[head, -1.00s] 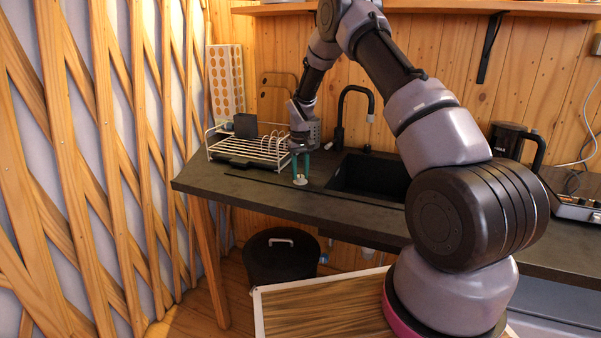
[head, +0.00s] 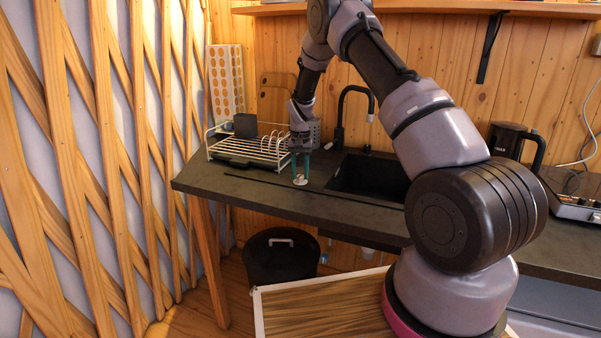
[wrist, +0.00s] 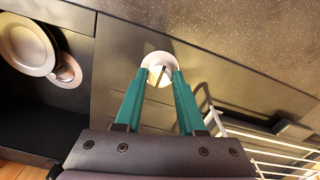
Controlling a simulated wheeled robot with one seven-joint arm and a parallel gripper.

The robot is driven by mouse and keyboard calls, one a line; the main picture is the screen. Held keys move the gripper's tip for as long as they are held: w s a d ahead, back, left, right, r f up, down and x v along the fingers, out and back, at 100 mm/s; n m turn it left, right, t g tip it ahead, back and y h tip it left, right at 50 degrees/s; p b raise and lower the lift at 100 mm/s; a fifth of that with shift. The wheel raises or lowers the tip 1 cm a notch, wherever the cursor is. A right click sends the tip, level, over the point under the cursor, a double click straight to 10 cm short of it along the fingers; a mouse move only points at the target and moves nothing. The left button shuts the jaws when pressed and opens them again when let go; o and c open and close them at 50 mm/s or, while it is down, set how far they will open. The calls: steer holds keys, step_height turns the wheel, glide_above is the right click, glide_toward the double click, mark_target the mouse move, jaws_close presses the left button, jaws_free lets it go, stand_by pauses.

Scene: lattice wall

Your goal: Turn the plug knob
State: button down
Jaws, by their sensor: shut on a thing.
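The plug knob is a small round white disc with a thin raised bar, set on the dark countertop left of the sink. In the head view the knob (head: 300,180) sits under my fingertips. In the wrist view the knob (wrist: 160,68) is ahead of the fingertips, its white rim and metallic centre in sight. My gripper (head: 300,174) points down with two teal fingers. In the wrist view my gripper (wrist: 160,75) has its fingertips on either side of the knob's middle, shut on it. The exact contact on the raised bar is hard to see.
A wire dish rack (head: 250,150) stands left of my gripper. The black sink (head: 368,178) with a black faucet (head: 341,120) is to the right. In the wrist view, plates (wrist: 28,45) lie in the sink. The counter front is clear.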

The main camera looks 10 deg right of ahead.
mark_target(301, 176)
steer(key=shift+s+f, duration=0.1)
steer(key=shift+s, duration=0.05)
steer(key=c, duration=0.5)
jaws_free()
steer(key=shift+r, duration=0.4)
step_height(301, 176, up, 10)
steer(key=shift+r, duration=0.15)
